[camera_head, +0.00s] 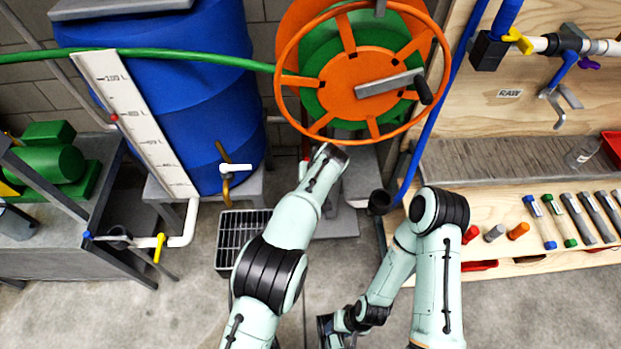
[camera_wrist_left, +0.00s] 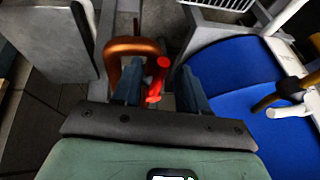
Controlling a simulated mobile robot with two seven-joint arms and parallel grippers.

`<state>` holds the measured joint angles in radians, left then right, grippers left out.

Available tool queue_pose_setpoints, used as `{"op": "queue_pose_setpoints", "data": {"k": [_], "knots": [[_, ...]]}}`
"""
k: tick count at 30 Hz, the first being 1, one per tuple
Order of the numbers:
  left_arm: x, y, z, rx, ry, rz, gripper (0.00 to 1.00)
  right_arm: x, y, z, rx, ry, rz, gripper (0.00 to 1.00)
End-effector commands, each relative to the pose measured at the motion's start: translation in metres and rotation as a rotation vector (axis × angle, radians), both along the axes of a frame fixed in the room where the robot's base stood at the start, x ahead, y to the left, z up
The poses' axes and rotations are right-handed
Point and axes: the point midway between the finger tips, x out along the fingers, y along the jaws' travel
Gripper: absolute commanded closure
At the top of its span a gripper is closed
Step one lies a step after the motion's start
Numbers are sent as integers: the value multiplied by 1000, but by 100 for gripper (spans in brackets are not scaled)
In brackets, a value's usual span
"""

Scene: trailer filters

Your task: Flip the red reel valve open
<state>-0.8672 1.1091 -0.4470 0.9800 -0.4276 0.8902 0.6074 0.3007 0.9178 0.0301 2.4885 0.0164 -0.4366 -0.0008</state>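The red reel valve handle (camera_wrist_left: 156,80) shows in the left wrist view, beside a copper-coloured bent pipe (camera_wrist_left: 130,47). My left gripper (camera_wrist_left: 159,72) is open, with one finger on each side of the red handle. I cannot tell whether either finger touches it. In the head view only a small red bit (camera_head: 306,160) shows below the reel (camera_head: 350,85), and my left wrist hides the gripper's fingers. My right gripper (camera_head: 329,332) is low in the head view, away from the valve; its fingers are not clear.
A blue tank (camera_head: 190,90) with a brass tap (camera_head: 226,175) stands left of the reel. A green hose (camera_head: 180,57) runs across to the reel. A floor grate (camera_head: 236,240) lies below. A wooden bench (camera_head: 545,205) with tubes is on the right.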

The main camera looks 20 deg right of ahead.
Motion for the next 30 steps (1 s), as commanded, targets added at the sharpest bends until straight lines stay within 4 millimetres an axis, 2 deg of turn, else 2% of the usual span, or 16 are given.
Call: {"op": "queue_pose_setpoints", "data": {"k": [5,8,15,21,25,30], "knots": [[-2,-1,7,0,-3,-1,57,0,0,1,0,0,0,48],[-7,-3,20,-2,-4,-3,57,-1,0,3,1,2,1,48],[-29,-8,69,-3,-4,-2,57,-3,0,9,2,11,2,48],[-46,-12,103,-2,-2,-1,57,-5,0,12,3,17,3,48],[-52,-13,116,-1,-1,-1,57,-6,0,13,3,20,4,48],[-55,-14,122,0,0,0,57,-6,0,14,3,21,5,48]]}}
